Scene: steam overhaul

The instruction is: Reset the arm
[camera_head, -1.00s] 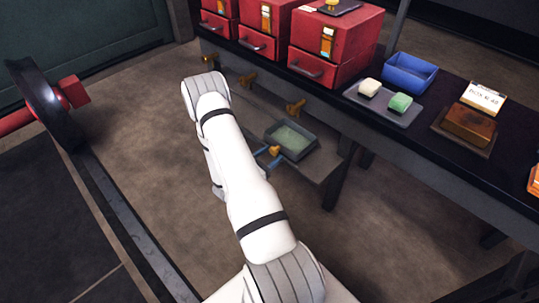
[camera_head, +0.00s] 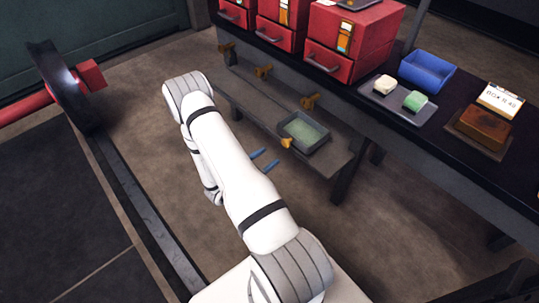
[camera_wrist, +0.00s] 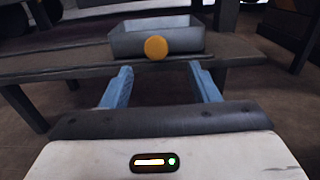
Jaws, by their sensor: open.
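My white arm reaches down and forward from the bottom of the head view. My gripper (camera_head: 267,160) has two blue fingers, and they stand apart with nothing between them. In the wrist view my gripper (camera_wrist: 161,88) points at a low shelf. A grey tray (camera_wrist: 125,43) sits on that shelf ahead of the fingers, with a round yellow knob (camera_wrist: 156,47) in front of it. In the head view the tray (camera_head: 322,148) holds something pale green, and the yellow knob (camera_head: 287,142) is at its near left edge. The fingers are apart from both.
A dark workbench (camera_head: 445,140) carries red drawer boxes (camera_head: 350,40), a blue bin (camera_head: 428,72), a small tray with two soap-like blocks (camera_head: 398,105) and a brown block (camera_head: 484,127). A dark rail (camera_head: 130,200) runs at left. Floor between is clear.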

